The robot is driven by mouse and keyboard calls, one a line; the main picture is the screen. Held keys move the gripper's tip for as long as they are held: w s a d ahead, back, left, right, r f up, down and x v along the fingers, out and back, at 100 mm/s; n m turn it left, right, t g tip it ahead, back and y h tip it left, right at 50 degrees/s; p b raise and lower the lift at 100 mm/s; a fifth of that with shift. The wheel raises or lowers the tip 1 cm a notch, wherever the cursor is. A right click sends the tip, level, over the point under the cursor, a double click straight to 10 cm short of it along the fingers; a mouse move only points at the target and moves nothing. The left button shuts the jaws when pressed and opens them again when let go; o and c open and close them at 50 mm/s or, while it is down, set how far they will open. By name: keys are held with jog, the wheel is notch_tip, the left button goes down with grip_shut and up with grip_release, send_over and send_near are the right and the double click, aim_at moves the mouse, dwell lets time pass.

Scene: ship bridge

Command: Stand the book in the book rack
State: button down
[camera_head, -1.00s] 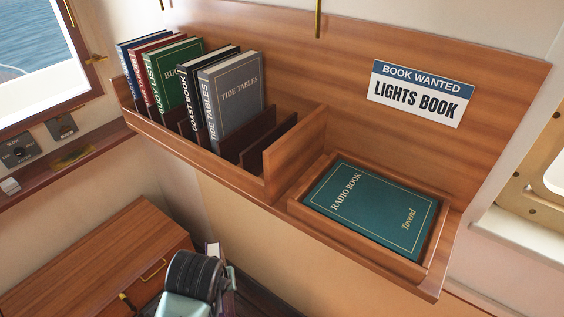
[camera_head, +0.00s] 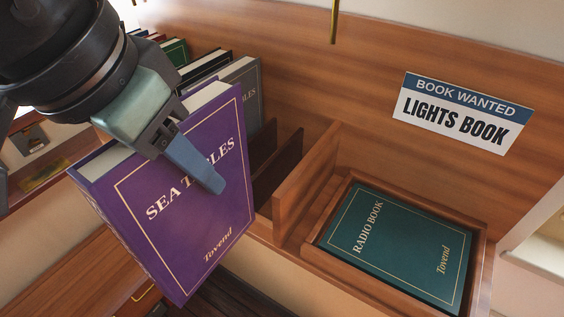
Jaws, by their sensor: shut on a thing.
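My gripper (camera_head: 190,160) is shut on a purple book (camera_head: 185,215) titled "Sea Tables". It holds the book by its top edge, tilted, in front of the book rack; one finger lies across the cover. The wooden book rack (camera_head: 318,175) runs along the wall behind. Its left part holds several standing books, among them a grey one (camera_head: 245,90), a dark one (camera_head: 205,65) and a green one (camera_head: 176,52). Empty slots with dark dividers (camera_head: 277,170) show right of the grey book. The held book and my arm hide much of the rack's left part and front rail.
A teal "Radio Book" (camera_head: 395,245) lies flat in a tray (camera_head: 473,285) at the rack's right end. A sign (camera_head: 462,110) on the back panel reads "Book Wanted: Lights Book". A brass rod (camera_head: 335,20) hangs above. A wooden cabinet (camera_head: 90,270) stands below left.

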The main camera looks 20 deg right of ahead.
jog(key=w+d+p, duration=0.6)
jog(key=w+d, duration=0.6)
jog(key=d, duration=0.3)
notch_tip(320, 180, down, 7)
jog(key=p, duration=0.3)
jog(key=shift+d+p, duration=0.3)
jog(key=shift+p, duration=0.05)
jog(key=shift+f, duration=0.1)
jog(key=c, duration=0.8)
grip_release()
jog(key=shift+s, duration=0.1)
